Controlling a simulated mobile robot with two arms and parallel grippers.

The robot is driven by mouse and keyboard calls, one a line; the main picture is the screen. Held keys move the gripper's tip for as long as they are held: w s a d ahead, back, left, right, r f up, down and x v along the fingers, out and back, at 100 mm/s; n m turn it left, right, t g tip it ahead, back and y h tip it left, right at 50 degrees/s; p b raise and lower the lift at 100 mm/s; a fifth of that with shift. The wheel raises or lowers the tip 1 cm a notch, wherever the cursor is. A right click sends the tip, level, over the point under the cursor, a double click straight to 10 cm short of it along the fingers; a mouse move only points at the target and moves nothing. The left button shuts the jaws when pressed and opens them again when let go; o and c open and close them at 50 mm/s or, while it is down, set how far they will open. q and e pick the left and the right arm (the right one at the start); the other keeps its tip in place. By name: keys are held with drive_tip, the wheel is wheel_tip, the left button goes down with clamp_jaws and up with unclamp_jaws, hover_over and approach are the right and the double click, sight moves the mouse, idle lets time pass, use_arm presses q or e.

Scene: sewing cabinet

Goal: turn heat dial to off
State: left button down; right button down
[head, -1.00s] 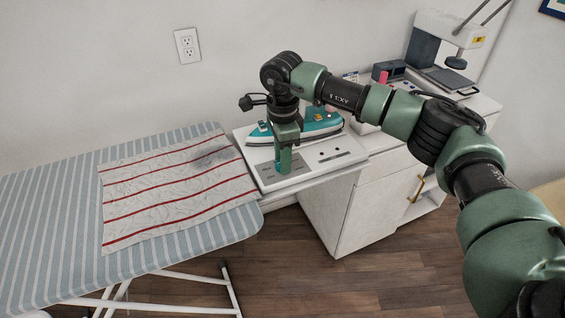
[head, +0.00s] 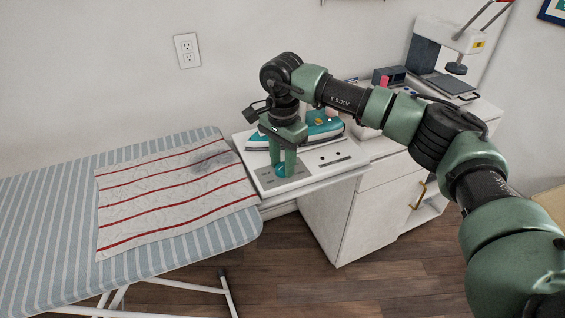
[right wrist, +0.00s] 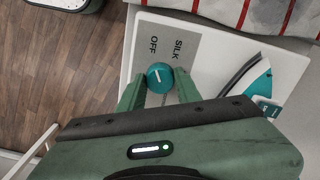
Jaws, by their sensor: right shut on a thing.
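The heat dial (head: 281,170) is a small teal knob on the grey panel of the white iron station (head: 262,187). In the right wrist view the dial (right wrist: 160,77) has a short white mark, which lies on the side toward the printed OFF label (right wrist: 153,45). A SILK label (right wrist: 177,48) is printed beside OFF. My right gripper (head: 283,168) points down with its two green fingers on either side of the dial, shut on it. The fingers hide part of the dial's rim. My left gripper is not in view.
A teal and white iron (head: 325,128) rests on the station just behind my right gripper. The ironing board (head: 60,205), with a red-striped cloth (head: 170,195), stands at the left. A white cabinet (head: 345,215) and sewing machine (head: 440,50) are at the right.

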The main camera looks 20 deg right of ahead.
sight(283, 166)
drive_tip(key=shift+w+r, duration=0.1)
drive_tip(key=c, duration=1)
unclamp_jaws()
wheel_tip(283, 166, up, 8)
drive_tip(key=shift+f+b, duration=0.15)
drive_tip(key=shift+b, duration=0.25)
drive_tip(key=shift+f, duration=0.1)
